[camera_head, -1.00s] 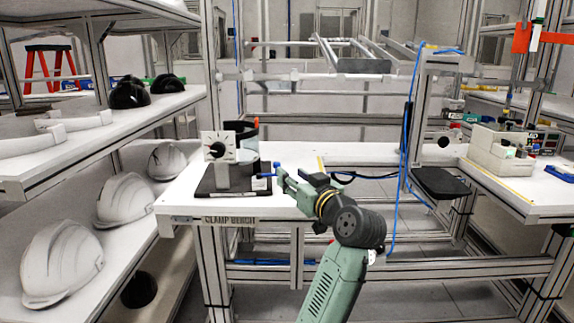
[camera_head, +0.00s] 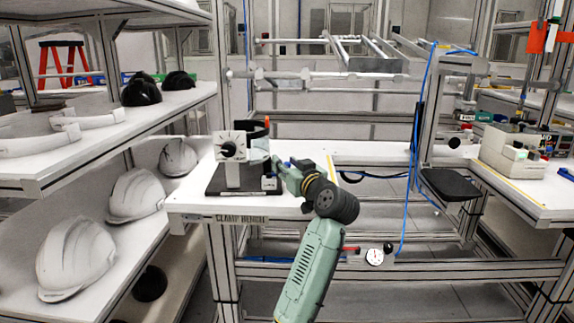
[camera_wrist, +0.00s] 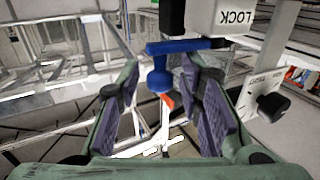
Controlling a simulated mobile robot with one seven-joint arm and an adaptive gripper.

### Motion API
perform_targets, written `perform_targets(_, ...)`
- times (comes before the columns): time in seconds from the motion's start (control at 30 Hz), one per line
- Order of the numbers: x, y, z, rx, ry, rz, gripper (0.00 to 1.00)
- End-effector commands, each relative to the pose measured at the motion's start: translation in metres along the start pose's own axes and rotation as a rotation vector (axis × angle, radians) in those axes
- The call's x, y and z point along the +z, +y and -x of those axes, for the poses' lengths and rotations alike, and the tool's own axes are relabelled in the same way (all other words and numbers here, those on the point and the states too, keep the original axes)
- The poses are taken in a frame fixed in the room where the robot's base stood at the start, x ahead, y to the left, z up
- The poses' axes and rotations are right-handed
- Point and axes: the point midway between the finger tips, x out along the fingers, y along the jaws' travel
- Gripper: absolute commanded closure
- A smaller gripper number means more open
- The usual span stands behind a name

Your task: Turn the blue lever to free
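The blue lever (camera_wrist: 160,66) shows in the wrist view as a bar with a rounded knob below it. It sits beneath a white block (camera_wrist: 237,17) marked LOCK, which appears upside down. My gripper (camera_wrist: 160,88) is open, its purple-padded fingers standing either side of the knob, with gaps visible; I see no firm contact. In the head view the lever (camera_head: 276,164) is small and partly hidden at the right side of the clamp fixture (camera_head: 238,172). My gripper (camera_head: 284,170) reaches it from the right. I cannot read the lever's exact angle there.
A white dial plate with a black knob (camera_head: 228,149) faces front on the fixture; a black knob (camera_wrist: 272,106) also shows in the wrist view. The bench (camera_head: 190,200) is clear left of the fixture. Shelves with white helmet shells (camera_head: 75,258) stand left. A blue hose (camera_head: 415,160) hangs right.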

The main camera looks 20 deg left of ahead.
Motion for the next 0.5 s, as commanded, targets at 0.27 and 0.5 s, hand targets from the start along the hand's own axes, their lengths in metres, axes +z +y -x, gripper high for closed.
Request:
perform_targets(0.27,0.0001,0.0001,0.0003,0.0,0.0,0.0,0.87)
perform_targets(0.5,0.0001,0.0001,0.0003,0.0,0.0,0.0,1.0)
